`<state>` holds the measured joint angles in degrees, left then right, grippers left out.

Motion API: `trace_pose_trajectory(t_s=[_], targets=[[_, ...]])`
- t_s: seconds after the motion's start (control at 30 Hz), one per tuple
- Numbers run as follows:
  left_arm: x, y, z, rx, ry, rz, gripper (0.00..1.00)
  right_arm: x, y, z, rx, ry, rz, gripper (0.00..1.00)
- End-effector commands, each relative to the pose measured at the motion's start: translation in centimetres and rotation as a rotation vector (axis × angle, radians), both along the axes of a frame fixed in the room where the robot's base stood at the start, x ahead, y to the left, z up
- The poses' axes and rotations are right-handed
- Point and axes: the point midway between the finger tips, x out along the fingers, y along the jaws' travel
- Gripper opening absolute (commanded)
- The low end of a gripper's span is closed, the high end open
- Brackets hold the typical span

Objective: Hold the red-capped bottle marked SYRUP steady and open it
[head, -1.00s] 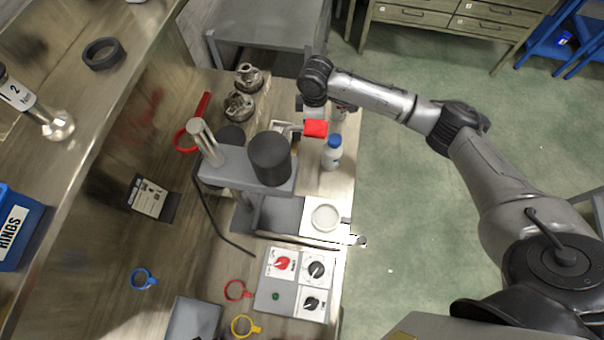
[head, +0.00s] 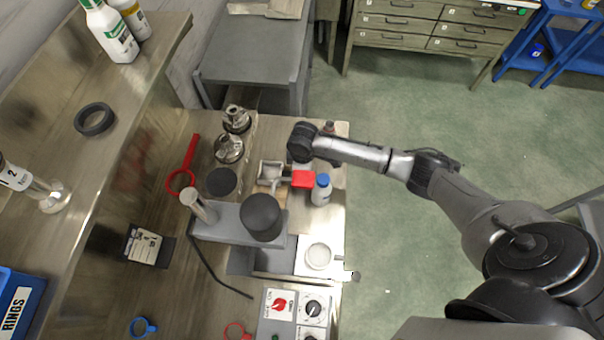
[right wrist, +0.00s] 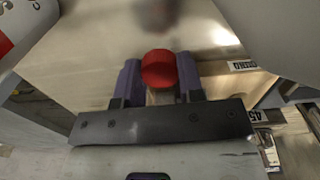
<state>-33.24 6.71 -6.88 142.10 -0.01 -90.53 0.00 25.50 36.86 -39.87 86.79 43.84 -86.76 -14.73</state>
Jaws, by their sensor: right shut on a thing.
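A round red cap (right wrist: 160,68) sits between the two dark fingers of my right gripper (right wrist: 160,82) in the right wrist view. The gripper is shut on this red-capped bottle. Little of the bottle body shows below the cap, and no SYRUP marking is readable. In the head view my right arm reaches in from the right to the bench, and its wrist hides the held bottle. My left gripper is not in view.
A blue-capped white bottle (head: 321,191) stands close to the red lever end. A grey stand with a dark round top (head: 261,216), a white dish (head: 319,256) and a control box with dials (head: 281,305) are nearer. Metal fittings (head: 229,148) stand at the left.

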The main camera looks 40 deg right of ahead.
Motion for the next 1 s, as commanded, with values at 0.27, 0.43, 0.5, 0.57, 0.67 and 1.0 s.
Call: trace_pose_trajectory(t_s=[0.27, 0.43, 0.5, 0.57, 0.67, 1.0], targets=[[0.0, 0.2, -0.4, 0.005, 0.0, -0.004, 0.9, -0.1, 0.0, -2.6, -0.001, 0.002, -0.001, 0.07], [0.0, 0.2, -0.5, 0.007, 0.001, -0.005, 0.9, -0.1, 0.0, -3.8, 0.0, 0.0, 0.001, 0.07], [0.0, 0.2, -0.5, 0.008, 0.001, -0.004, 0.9, 0.0, 0.0, -3.8, 0.0, 0.0, 0.001, 0.07], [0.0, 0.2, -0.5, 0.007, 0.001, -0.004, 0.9, 0.0, 0.0, -3.8, 0.0, 0.0, 0.001, 0.07], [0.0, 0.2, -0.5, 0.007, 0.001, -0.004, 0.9, 0.0, 0.0, -3.8, 0.0, 0.0, 0.001, 0.07], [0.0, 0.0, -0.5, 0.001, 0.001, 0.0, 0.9, 0.0, 0.0, -4.1, -0.001, 0.001, 0.001, 0.55]])
